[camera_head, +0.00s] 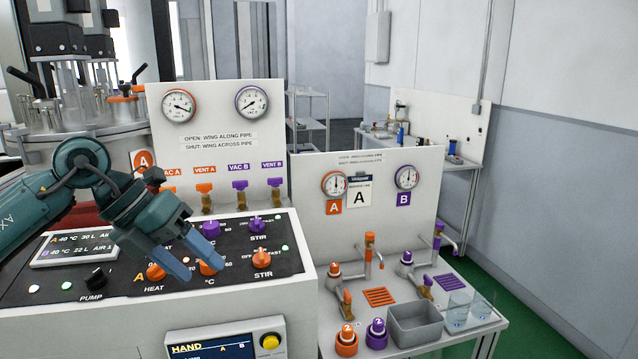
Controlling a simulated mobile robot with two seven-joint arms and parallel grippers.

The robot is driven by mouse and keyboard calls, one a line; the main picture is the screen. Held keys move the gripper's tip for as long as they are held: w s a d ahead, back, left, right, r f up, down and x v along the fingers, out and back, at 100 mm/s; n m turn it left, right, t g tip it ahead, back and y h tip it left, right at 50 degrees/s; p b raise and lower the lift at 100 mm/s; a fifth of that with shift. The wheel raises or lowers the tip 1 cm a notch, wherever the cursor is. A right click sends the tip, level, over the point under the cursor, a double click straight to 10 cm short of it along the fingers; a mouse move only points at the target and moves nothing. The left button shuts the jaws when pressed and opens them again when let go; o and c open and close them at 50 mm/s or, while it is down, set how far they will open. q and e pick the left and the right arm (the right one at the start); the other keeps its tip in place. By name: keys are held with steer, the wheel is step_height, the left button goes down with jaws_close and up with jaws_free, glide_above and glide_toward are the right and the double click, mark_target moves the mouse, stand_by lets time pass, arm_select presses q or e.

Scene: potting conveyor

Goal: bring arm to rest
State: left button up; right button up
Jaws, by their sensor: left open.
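My left arm comes in from the left, over the sloped black control panel (125,290). My left gripper (199,265) is open and empty, its two blue fingers pointing down to the right. The fingers hang over or just in front of the orange heat knobs (157,272) and hide part of that row. I cannot tell whether they touch the panel. The orange stir knob (261,258) and the purple knob (211,228) lie just right of and behind the fingers. My right gripper is not in view.
A white gauge board (217,110) with orange and purple valves stands behind the panel. To the right, a bench holds taps, a grey tray (414,324), two clear beakers (457,311) and numbered caps (347,340). A steel vessel (75,140) is at back left. Green floor is free at right.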

arm_select(q)
steer(key=s+d+f+n+h, duration=0.2)
steer(key=d+h, duration=0.5)
steer(key=d, duration=0.1)
steer(key=s+d+f+n+h, duration=0.25)
steer(key=d+h, duration=0.35)
steer(key=d, duration=0.3)
steer(key=a+f+n+t+y, duration=0.4)
steer(key=f+n+t+y, duration=0.25)
steer(key=f+n, duration=0.4)
steer(key=a+f+n+t+y, duration=0.3)
steer(key=f+n+t+y, duration=0.35)
steer(key=n, duration=0.75)
steer(key=s+a+f+n+g+y, duration=0.1)
steer(key=s+a+f+n+g, duration=0.1)
steer(key=s+f, duration=0.5)
steer(key=s+a+f+n+g+y, duration=0.2)
steer(key=s+f, duration=0.5)
steer(key=f, duration=0.4)
steer(key=shift+n+g+y, duration=0.3)
steer(key=shift+n+g, duration=0.2)
steer(key=shift+n, duration=0.7)
steer(key=shift+r, duration=0.1)
